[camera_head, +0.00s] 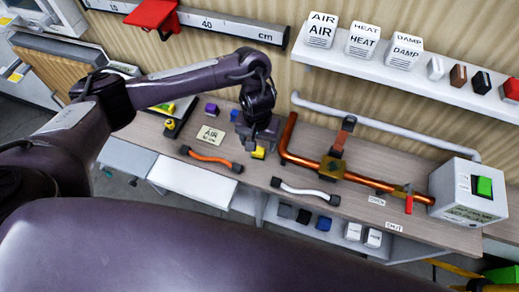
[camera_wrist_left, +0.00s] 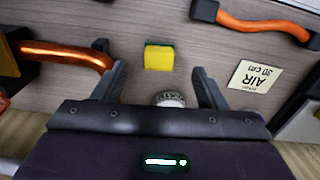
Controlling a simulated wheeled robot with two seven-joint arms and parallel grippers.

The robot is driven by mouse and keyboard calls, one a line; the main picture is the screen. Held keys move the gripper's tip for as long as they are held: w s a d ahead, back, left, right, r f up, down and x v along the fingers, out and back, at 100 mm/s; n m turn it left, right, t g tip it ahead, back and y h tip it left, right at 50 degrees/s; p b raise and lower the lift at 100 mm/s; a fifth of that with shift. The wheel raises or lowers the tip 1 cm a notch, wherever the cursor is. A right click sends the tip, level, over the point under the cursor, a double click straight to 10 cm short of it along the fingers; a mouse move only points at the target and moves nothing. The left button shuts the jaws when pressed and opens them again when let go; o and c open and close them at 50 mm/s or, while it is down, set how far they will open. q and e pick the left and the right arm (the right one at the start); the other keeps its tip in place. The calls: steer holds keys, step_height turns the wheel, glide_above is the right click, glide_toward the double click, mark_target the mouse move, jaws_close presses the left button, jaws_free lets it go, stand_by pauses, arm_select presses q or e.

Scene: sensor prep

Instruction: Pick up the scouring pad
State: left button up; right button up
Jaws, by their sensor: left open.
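The scouring pad (camera_wrist_left: 158,57) is a small yellow block with a green edge. It lies on the wooden workbench (camera_wrist_left: 150,18) in the left wrist view, just beyond my left fingertips and roughly centred between them. In the head view the pad (camera_head: 258,152) shows just below my left gripper (camera_head: 260,138), which partly covers it. In the left wrist view my left gripper (camera_wrist_left: 158,84) is open, with nothing held between its fingers. My right gripper is not in view.
A copper pipe (camera_head: 375,183) with valves stands right of the pad. An orange hose (camera_head: 208,157), a white hose (camera_head: 305,192) and an AIR card (camera_head: 210,134) lie nearby. A round white-rimmed object (camera_wrist_left: 171,98) sits close to the gripper. A shelf (camera_head: 400,72) hangs above.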

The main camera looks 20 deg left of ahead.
mark_target(258, 150)
arm_select(q)
steer(key=f, duration=0.6)
steer(key=shift+w+f, duration=0.1)
steer(key=shift+w, duration=0.2)
steer(key=shift+c, duration=0.4)
steer(key=c, duration=1)
